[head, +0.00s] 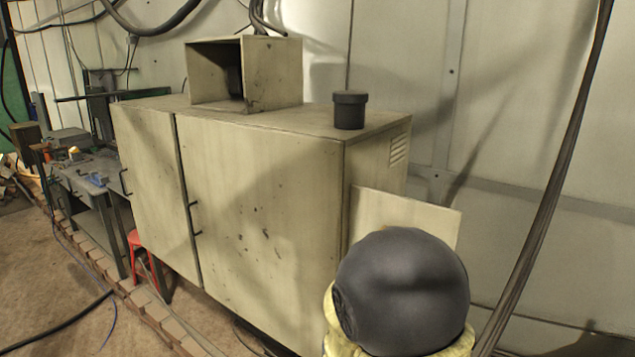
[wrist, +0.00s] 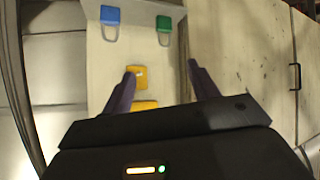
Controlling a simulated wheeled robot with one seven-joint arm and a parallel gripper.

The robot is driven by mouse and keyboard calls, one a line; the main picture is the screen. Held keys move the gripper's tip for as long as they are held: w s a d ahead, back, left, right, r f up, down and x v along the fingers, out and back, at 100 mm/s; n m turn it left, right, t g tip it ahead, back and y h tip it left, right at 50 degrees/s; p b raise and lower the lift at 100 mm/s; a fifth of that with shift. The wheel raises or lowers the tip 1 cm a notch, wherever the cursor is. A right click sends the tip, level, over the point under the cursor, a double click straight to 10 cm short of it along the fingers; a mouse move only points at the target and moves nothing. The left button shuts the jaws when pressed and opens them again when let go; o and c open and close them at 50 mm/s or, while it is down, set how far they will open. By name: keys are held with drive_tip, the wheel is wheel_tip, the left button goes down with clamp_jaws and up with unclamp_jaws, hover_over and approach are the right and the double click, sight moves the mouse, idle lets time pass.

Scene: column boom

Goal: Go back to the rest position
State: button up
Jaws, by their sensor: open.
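My gripper (wrist: 161,72) shows in the wrist view with its two dark fingers spread apart. Nothing is held between them. Beyond the fingers is a pale board (wrist: 150,45) carrying a blue padlock (wrist: 110,16), a green padlock (wrist: 164,23) and two yellow items. One yellow item (wrist: 139,74) appears close to the left fingertip; I cannot tell the gap in depth. The other yellow item (wrist: 144,106) is lower and partly hidden by my gripper's body. In the head view the gripper is out of sight; a dark rounded part of my arm fills the lower right.
A large beige cabinet (head: 262,205) fills the middle of the head view. An open box (head: 272,75) and a dark lidded jar (head: 350,110) stand on it. A pale panel (head: 400,212) projects at its right side. A thick cable (head: 555,190) hangs at right. Floor shows at left.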

drive_tip(key=s+d+r+g+y, duration=0.1)
drive_tip(key=s+d+g, duration=0.6)
drive_tip(key=s, duration=0.9)
drive_tip(key=shift+s+n+y, duration=0.25)
drive_tip(key=shift+n+y, duration=0.05)
drive_tip(key=shift+y, duration=0.5)
drive_tip(key=shift+r, duration=0.1)
drive_tip(key=c, duration=0.5)
drive_tip(key=shift+d, duration=0.1)
